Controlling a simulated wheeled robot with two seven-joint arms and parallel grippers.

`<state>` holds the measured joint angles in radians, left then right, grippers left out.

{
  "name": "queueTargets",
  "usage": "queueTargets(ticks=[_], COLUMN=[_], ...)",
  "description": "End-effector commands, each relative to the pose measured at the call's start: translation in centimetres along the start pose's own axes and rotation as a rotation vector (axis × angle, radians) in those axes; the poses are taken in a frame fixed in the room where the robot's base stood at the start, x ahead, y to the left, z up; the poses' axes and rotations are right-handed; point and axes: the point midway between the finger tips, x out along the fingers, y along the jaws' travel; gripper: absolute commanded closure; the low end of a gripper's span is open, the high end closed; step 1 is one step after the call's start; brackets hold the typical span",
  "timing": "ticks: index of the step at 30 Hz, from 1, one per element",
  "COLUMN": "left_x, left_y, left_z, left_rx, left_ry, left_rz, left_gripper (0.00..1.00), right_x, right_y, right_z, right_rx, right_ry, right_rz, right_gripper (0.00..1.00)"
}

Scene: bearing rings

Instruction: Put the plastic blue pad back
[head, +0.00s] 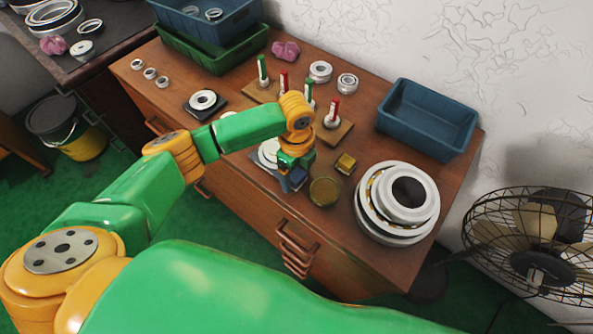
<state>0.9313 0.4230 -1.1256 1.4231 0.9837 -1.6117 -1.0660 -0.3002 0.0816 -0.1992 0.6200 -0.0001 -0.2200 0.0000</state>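My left gripper (291,183) reaches down near the front edge of the wooden cabinet top, between a pale bearing ring (268,150) and an olive round tin (324,191). A small dark blue piece (298,182), which may be the blue pad, shows right at its fingertips. I cannot tell whether the fingers are closed on it or only beside it. The hand hides part of the pale ring and the dark plate under it. My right gripper is not in view.
A blue bin (427,118) stands at the back right and large stacked bearing rings (398,203) at the right front. Red and green posts stand on wooden bases (338,131) behind the hand. A small yellow block (345,163) is close by. A fan (540,245) stands right of the cabinet.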

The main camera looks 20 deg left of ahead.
Motion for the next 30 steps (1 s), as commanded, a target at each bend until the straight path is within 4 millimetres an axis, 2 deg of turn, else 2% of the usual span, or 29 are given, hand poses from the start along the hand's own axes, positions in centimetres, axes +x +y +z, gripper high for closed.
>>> queueTargets(ticks=[5,12,15,18,22,30], left_x=[-1.3,-7.9,-10.2,-11.7,-12.4,-12.4], left_y=[-0.1,-0.1,-0.1,-0.1,0.0,0.0], left_z=[0.0,0.0,0.0,0.0,0.0,0.0], left_rx=[0.001,0.001,0.001,0.0,0.0,-0.001], left_ry=[0.0,-0.001,0.0,0.001,0.001,0.001], left_rz=[-0.003,-0.007,-0.004,-0.002,0.0,0.001], left_gripper=[0.16,0.16,0.16,0.16,0.16,0.16], right_x=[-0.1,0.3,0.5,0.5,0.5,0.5], right_y=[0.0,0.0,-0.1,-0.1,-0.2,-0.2], right_z=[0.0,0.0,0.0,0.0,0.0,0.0], right_rx=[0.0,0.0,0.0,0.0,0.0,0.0], right_ry=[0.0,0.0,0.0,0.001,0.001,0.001], right_rz=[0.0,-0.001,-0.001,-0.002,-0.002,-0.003], right_gripper=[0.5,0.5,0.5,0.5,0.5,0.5])
